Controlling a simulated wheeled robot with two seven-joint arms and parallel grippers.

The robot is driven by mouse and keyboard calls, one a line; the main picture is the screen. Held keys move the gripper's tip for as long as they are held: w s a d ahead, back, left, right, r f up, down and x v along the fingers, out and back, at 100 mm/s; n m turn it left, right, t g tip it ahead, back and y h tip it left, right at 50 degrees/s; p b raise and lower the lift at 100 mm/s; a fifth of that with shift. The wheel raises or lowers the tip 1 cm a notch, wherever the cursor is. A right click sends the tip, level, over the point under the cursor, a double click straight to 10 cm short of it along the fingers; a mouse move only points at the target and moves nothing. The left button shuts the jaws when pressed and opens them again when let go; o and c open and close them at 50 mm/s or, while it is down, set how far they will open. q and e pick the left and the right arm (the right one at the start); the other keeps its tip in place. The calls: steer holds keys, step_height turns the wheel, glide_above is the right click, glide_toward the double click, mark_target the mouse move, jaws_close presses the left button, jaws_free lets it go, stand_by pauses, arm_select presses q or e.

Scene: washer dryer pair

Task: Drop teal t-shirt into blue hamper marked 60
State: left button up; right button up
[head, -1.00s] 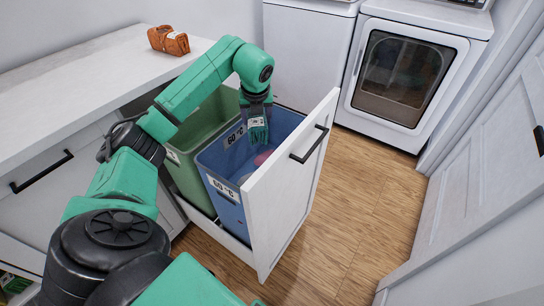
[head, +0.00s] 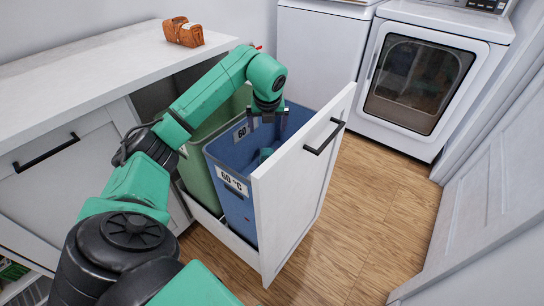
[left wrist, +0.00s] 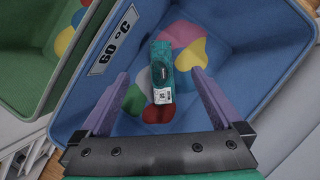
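The blue hamper (head: 234,205), labelled "60 °C", stands in the pulled-out drawer beside a green one. My left gripper (head: 268,122) is above the blue hamper's opening, pointing down, open and empty. The teal t-shirt (head: 266,154) is a folded bundle with a white tag, inside the blue hamper's walls and below my fingers. In the left wrist view the t-shirt (left wrist: 161,65) shows between and beyond the spread fingers, over coloured patches in the hamper (left wrist: 262,45). I cannot tell whether it rests on the bottom or is still falling. My right gripper is not in view.
The green hamper (head: 199,180) stands to the left, with coloured patches inside. The white drawer front (head: 292,215) rises at the right of the blue hamper. A folded orange-brown cloth (head: 183,32) lies on the white counter (head: 100,62). A front-loading machine (head: 425,75) stands behind.

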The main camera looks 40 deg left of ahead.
arm_select(q)
steer(key=p+v, duration=0.2)
steer(key=v, duration=1.2)
steer(key=shift+s+r+p, duration=0.2)
steer(key=shift+p, duration=0.15)
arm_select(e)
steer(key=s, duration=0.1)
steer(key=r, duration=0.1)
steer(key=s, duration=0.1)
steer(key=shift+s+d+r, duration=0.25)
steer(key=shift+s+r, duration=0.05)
arm_select(q)
steer(key=shift+d, duration=0.1)
